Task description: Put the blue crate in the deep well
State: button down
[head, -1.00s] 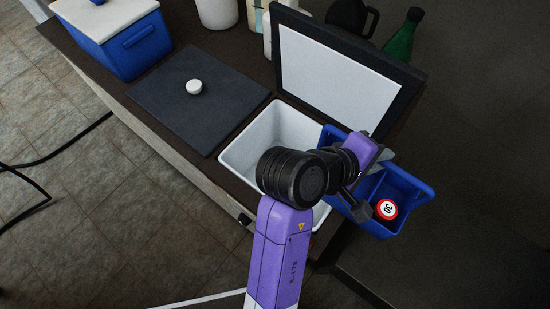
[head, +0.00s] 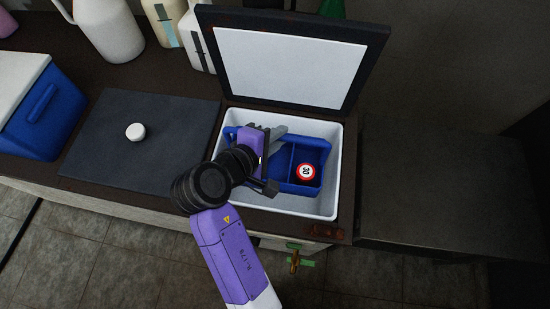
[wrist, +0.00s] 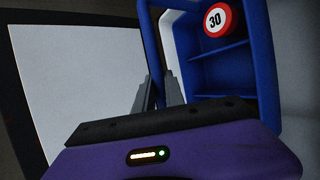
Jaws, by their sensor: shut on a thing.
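The blue crate (head: 318,157) sits within the opening of the white-walled deep well (head: 335,185) in the head view. It has compartments, and a round red-and-white disc marked 30 (head: 306,171) lies in its right part. My arm hides the crate's left part. I cannot tell whether the crate touches the well's floor.
The well's raised lid (head: 285,70) stands open behind it. A dark flat cover (head: 165,150) with a white knob (head: 135,131) lies to the left. A blue cooler (head: 45,110) and white jugs (head: 105,30) stand further left and behind. A tap (head: 294,262) juts from the front.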

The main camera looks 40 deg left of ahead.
jog(key=b, duration=0.1)
send_over(278, 168)
notch_tip(278, 168, down, 13)
jog(key=shift+a+f, duration=0.1)
jog(key=shift+w+f+b, duration=0.1)
jog(key=shift+f+b, duration=0.5)
dwell(0.3)
jog(key=c, duration=1.4)
grip_release()
jog(key=shift+r, duration=0.15)
jog(key=p+v, duration=0.1)
jog(key=v, duration=1.1)
jog(key=shift+r+p, duration=0.35)
jog(key=shift+r, duration=0.1)
